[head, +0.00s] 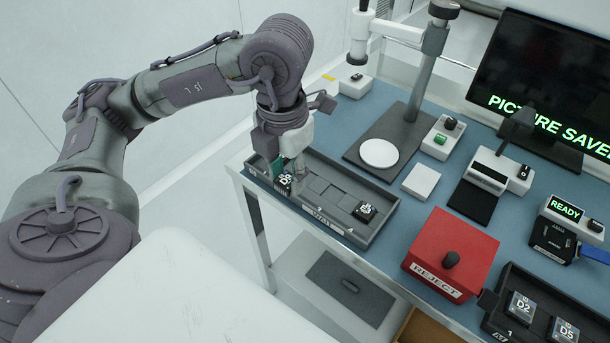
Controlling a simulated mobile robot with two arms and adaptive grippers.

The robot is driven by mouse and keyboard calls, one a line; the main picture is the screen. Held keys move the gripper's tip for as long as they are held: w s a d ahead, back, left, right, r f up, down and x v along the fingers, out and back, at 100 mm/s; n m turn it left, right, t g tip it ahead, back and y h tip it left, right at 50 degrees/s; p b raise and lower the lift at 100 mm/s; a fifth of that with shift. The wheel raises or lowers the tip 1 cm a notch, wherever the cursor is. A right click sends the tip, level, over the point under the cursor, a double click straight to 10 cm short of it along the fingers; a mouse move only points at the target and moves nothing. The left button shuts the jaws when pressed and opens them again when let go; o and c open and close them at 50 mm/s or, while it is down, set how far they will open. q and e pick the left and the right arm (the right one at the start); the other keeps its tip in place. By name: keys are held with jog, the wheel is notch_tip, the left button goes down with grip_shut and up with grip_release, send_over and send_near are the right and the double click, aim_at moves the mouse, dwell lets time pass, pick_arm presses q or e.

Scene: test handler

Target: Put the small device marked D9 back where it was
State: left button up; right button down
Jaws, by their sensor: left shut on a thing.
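My left gripper (286,171) points down over the left end of a long dark tray (376,231) on the blue bench. It is shut on a small dark device (285,181) with a white marking that looks like D9, partly covered by the fingers. The device is at the tray's left end; I cannot tell whether it touches the tray floor. Another small dark device (365,211) sits near the tray's right end, its marking too small to read surely. The slots between them look empty. My right gripper is not in view.
A red REJECT box (451,252) stands right of the tray. A second dark tray (496,321) at the lower right holds devices D2 (521,307) and D5 (564,331). A stand with a round white plate (379,153) is behind the tray. A monitor (545,75) reads PICTURE SAVED, cut off.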

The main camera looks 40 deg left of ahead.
pick_arm(q)
jog(key=w+a+f, duration=0.1)
jog(key=w+f, duration=0.1)
jog(key=w, duration=0.1)
jog(key=w+a+f+p, duration=0.1)
jog(key=w+f, duration=0.1)
jog(key=w, duration=0.2)
jog(key=w+a+f+p, duration=0.1)
jog(key=w+f, duration=0.1)
jog(key=w, duration=0.1)
jog(key=shift+w+a+f, duration=0.15)
jog(key=shift+a+f, duration=0.05)
jog(key=shift+a, duration=0.1)
jog(key=shift+w+f, duration=0.2)
notch_tip(320, 180, down, 3)
jog(key=shift+a+f+p, duration=0.1)
jog(key=shift+p, duration=0.65)
jog(key=shift+f, duration=0.4)
jog(key=shift+f, duration=0.15)
jog(key=o, duration=1.1)
jog(key=shift+c, duration=0.2)
